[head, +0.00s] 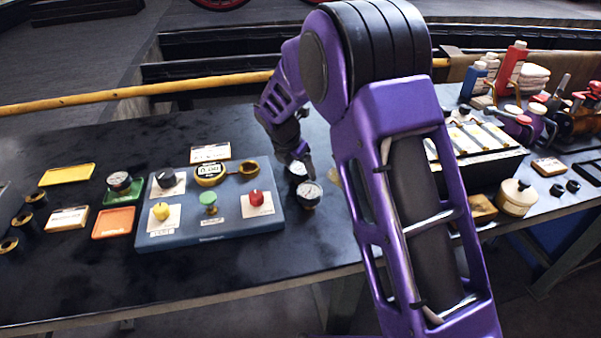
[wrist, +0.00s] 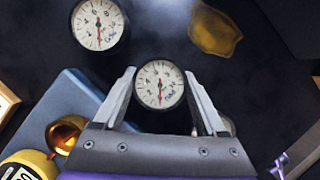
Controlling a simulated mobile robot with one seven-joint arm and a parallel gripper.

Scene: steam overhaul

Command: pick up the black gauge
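A round gauge with a white dial and dark rim (wrist: 159,84) sits between the two fingers of my gripper (wrist: 159,73) in the wrist view. My gripper is open, with one finger close on each side of the gauge; contact is not clear. In the head view my gripper (head: 300,163) points down over this gauge (head: 297,171), which it partly hides. The gauges' body colours are hard to tell.
A blue control panel (head: 215,223) with knobs and a yellow meter (head: 209,173) stands just left of the gauges. Another gauge (head: 119,181) is on a green tray farther left. A yellowish patch (wrist: 215,30) lies to the right. Bare dark table lies in front.

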